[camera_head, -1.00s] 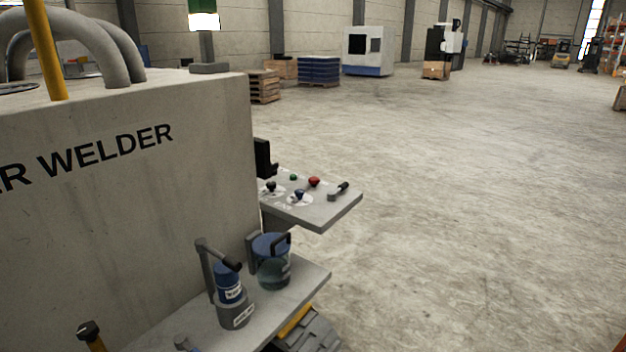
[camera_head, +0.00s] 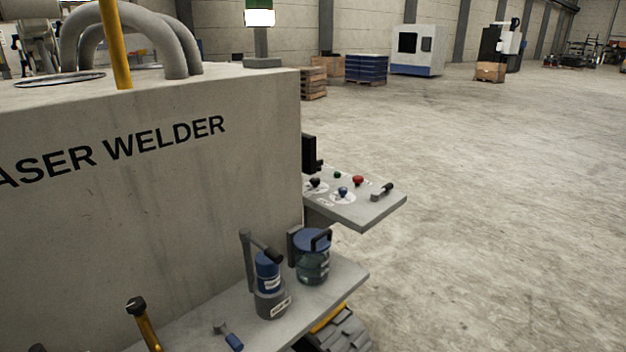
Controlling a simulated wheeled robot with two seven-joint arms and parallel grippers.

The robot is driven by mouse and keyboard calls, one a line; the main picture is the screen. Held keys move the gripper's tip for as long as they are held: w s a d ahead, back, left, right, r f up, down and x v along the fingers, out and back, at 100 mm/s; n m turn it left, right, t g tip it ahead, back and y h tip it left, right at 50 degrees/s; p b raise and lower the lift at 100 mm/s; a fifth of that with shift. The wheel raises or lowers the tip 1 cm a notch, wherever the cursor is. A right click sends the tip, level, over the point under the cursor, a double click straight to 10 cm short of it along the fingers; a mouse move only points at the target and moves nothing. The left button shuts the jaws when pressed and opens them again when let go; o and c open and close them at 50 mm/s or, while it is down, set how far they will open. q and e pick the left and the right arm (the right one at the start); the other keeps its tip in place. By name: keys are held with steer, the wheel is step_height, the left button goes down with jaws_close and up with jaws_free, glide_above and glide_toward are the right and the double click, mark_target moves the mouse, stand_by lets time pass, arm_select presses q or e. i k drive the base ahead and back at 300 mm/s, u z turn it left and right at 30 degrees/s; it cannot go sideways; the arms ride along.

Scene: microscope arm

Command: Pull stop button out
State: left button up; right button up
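The control panel (camera_head: 362,215) juts out from the right side of the laser welder (camera_head: 200,200). On it is a red mushroom-shaped button (camera_head: 358,180), which looks like the stop button. Whether it is pressed in or out is too small to tell. Beside it are a green button (camera_head: 337,174), a blue knob (camera_head: 343,191), a black knob (camera_head: 315,182) and a black-handled lever (camera_head: 383,190). Neither of my grippers is in view.
A lower shelf (camera_head: 335,290) below the panel holds a blue-topped jar (camera_head: 312,258) and a blue and grey canister (camera_head: 268,285). The floor (camera_head: 500,200) to the right is clear.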

mark_target(358, 179)
steer(key=z, duration=1.45)
steer(key=i, duration=2.7)
steer(key=u, duration=2.75)
